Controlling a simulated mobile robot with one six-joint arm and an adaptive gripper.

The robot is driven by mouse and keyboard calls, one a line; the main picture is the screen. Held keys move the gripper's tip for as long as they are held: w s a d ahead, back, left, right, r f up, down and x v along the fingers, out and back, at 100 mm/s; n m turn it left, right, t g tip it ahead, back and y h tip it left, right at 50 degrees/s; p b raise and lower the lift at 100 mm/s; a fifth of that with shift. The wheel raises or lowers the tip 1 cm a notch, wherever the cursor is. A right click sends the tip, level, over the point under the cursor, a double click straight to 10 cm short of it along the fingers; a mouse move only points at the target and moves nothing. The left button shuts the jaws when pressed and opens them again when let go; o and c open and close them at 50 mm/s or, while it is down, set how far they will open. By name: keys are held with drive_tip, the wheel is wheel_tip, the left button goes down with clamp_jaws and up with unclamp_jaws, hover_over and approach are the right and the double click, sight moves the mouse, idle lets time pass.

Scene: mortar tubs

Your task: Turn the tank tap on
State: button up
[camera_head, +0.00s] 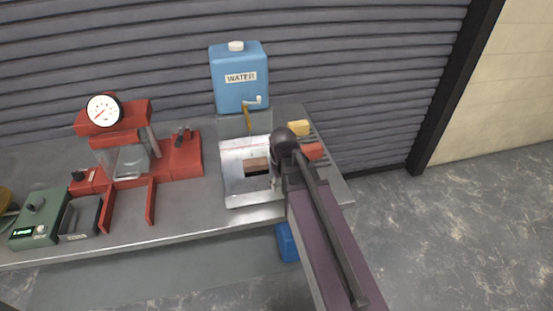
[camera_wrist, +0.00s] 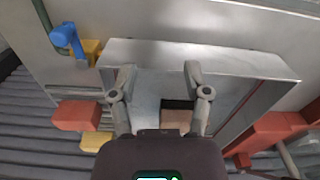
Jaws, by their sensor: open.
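The blue water tank (camera_head: 239,78) stands at the back of the bench, with a white cap and a WATER label. A small white tap handle (camera_head: 258,99) is on its lower right front. My gripper (camera_head: 275,183) is low over the right part of the metal tray, in front of and below the tank, well apart from the tap handle. In the wrist view my gripper (camera_wrist: 160,72) has its two fingers spread with nothing between them. The tank and its tap do not show in the wrist view.
The metal tray (camera_head: 233,191) holds a brown block (camera_head: 256,165). Yellow (camera_head: 298,127) and red (camera_head: 313,151) blocks lie right of it. A red press with a gauge (camera_head: 103,110) stands left. A blue lever on a yellow body (camera_wrist: 67,38) shows in the wrist view.

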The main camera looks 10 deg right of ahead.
drive_tip(key=shift+m, duration=0.8)
drive_tip(key=s, duration=0.5)
drive_tip(key=shift+s, duration=0.15)
drive_tip(key=shift+a, duration=0.6)
drive_tip(key=shift+a, duration=0.1)
